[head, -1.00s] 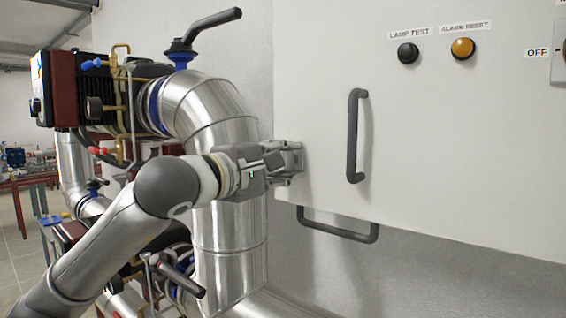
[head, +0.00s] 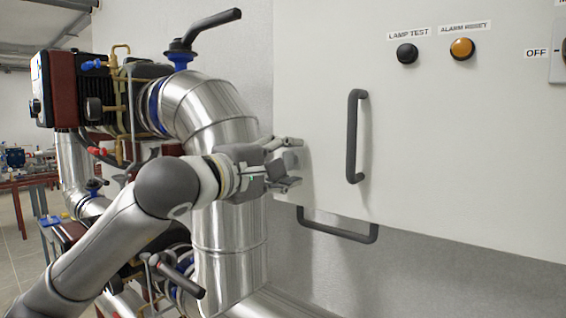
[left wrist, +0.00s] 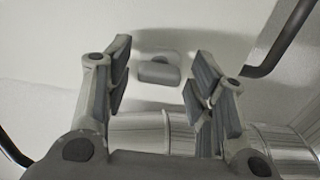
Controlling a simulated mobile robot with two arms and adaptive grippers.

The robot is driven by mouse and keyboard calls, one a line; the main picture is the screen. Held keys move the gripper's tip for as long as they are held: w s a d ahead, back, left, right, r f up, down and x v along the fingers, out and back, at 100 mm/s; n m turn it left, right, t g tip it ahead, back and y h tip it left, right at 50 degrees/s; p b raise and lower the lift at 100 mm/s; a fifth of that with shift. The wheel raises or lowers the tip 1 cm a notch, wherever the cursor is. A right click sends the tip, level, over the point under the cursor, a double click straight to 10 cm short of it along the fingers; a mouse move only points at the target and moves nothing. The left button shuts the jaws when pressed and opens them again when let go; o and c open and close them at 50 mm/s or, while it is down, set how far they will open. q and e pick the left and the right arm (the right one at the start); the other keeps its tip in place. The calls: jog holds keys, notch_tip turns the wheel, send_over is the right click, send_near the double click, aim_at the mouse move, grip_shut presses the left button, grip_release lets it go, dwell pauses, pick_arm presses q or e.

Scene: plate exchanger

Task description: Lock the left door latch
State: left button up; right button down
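My left gripper (head: 291,163) is open at the left edge of the white cabinet door (head: 430,140). In the left wrist view its two fingers (left wrist: 161,84) stand apart, one on each side of a small grey latch (left wrist: 159,72). The latch sits on the white surface and shows no visible contact with either finger. In the head view the latch cannot be made out behind the gripper. My right gripper is not in view.
A dark vertical handle (head: 352,136) is on the door, right of the gripper. Another dark handle (head: 338,226) is below. A silver pipe (head: 228,235) runs close behind my left arm. Black (head: 407,53) and amber (head: 462,48) buttons are higher up.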

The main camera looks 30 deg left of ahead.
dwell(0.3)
pick_arm(q)
jog(key=s+a, duration=0.1)
jog(key=s, duration=1.1)
dwell(0.4)
dwell(0.6)
